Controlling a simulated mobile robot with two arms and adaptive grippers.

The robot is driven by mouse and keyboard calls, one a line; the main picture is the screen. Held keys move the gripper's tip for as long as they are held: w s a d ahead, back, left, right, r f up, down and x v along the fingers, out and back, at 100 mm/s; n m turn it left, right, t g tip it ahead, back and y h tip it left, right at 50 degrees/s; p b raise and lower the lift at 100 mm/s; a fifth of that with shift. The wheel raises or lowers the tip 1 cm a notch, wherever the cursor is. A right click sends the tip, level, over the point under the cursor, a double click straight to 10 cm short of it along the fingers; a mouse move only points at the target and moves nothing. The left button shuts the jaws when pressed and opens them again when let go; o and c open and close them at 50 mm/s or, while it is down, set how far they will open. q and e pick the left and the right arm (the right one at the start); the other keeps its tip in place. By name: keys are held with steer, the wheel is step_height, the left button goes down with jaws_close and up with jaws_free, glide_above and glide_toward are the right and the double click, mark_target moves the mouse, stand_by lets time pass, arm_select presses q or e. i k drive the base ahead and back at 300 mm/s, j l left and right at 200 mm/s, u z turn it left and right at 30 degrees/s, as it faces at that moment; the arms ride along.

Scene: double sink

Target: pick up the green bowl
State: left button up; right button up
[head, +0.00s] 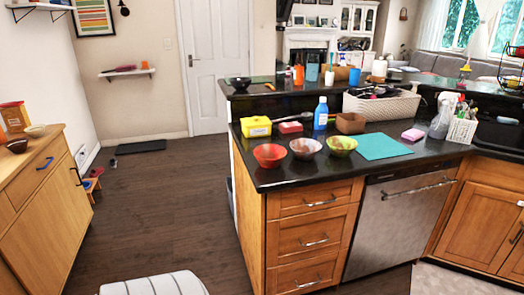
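The green bowl (341,149) stands upright on the black kitchen counter (435,143), near its front edge. It is the rightmost of three small bowls in a row. A brown-and-white bowl (305,149) is just left of it, and a red bowl (269,158) is at the left end. A teal mat (384,146) lies just right of the green bowl. Neither of my grippers shows in the head view.
Behind the bowls are a yellow box (257,129), a blue bottle (321,115), a brown box (351,123) and a white basket (382,108). Drawers (311,241) and a dishwasher (399,221) are below the counter. The wooden floor (165,205) left of the counter is mostly clear.

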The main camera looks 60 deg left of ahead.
mark_target(340, 146)
steer(key=u, duration=1.6)
